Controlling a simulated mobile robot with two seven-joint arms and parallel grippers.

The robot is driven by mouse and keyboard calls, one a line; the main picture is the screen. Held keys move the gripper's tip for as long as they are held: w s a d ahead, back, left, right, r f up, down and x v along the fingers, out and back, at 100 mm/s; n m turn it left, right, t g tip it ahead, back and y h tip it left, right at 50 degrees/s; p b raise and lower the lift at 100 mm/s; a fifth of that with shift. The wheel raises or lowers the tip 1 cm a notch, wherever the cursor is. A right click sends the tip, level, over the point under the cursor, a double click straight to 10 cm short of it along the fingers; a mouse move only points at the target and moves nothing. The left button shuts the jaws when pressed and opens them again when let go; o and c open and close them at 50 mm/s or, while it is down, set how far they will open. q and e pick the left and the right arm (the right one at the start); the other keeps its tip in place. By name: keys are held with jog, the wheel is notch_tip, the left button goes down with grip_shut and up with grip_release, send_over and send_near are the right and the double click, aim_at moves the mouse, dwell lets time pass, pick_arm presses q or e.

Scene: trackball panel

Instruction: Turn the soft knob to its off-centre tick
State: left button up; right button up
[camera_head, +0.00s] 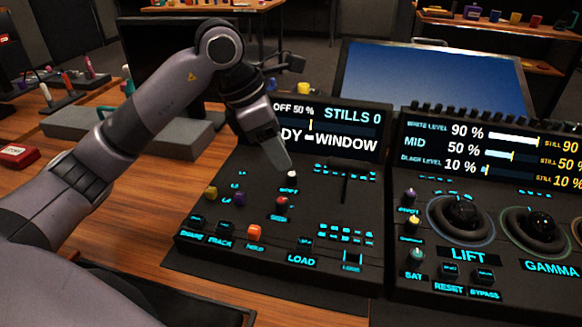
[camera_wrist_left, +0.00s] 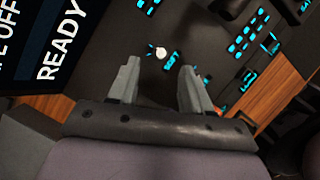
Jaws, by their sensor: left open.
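The soft knob (camera_head: 292,176) is a small white-topped knob on the left black panel (camera_head: 225,258), above a cyan "SOFT" label. It also shows in the left wrist view as a white dot (camera_wrist_left: 160,53), beyond and between the two fingertips. My left gripper (camera_head: 284,165) points down just above the knob; in the wrist view its two grey fingers (camera_wrist_left: 159,68) are apart with nothing between them. I cannot tell whether the fingers are level with the knob. Tick marks near the knob are too small to read. My right gripper is not in view.
A red-topped knob (camera_head: 282,204) stands just below the soft knob, with an orange button (camera_head: 254,231) nearer. Yellow (camera_head: 210,194) and purple (camera_head: 240,199) knobs are at left. The panel screen (camera_head: 335,135) reads "OFF 50 %" and "STILLS 0". A trackball panel (camera_head: 480,285) is at right.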

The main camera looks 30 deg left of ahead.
aim_at(291, 174)
pick_arm(q)
jog(key=x, duration=0.5)
jog(key=shift+d+f+b, duration=0.15)
jog(key=shift+f+b, duration=0.1)
jog(key=shift+b, duration=0.05)
grip_shut()
